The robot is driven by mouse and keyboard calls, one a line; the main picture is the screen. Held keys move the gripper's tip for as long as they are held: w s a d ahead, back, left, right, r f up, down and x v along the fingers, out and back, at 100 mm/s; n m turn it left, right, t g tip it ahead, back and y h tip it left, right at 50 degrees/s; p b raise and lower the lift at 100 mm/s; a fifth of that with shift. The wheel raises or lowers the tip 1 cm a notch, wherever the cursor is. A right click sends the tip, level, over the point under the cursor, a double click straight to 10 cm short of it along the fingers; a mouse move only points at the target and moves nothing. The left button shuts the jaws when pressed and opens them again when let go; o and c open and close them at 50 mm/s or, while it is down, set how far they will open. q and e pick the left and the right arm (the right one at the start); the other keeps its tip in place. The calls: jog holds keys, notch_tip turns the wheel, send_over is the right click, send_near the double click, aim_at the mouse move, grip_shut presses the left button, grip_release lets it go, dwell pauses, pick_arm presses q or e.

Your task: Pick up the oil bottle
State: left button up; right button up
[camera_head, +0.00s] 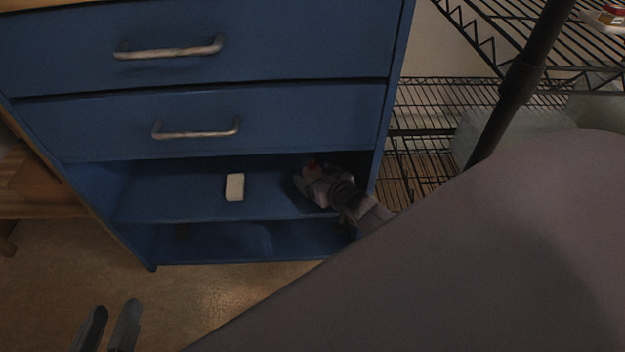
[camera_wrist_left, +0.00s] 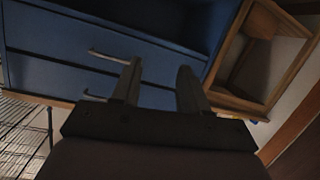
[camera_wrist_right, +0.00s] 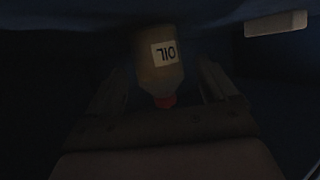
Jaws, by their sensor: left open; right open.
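The oil bottle (camera_wrist_right: 158,75) is yellowish-brown with a red cap and a white label reading OIL. In the right wrist view it lies between the open fingers of my right gripper (camera_wrist_right: 158,85), cap toward the palm. The rest of the bottle is dark or hidden there. My left gripper (camera_head: 108,328) is open and empty, low at the left; its fingers also show in the left wrist view (camera_wrist_left: 158,85).
A white block (camera_head: 235,187) stands on the same shelf, left of my right gripper; it also shows in the right wrist view (camera_wrist_right: 276,23). The cabinet's side wall is close at right. A black wire rack (camera_head: 430,120) stands right of the cabinet. Floor at lower left is clear.

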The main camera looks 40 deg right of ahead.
jog(key=shift+b+x, duration=0.4)
jog(key=shift+x, duration=0.7)
jog(key=c, duration=1.1)
jog(key=shift+c, duration=0.2)
jog(key=shift+r, duration=0.15)
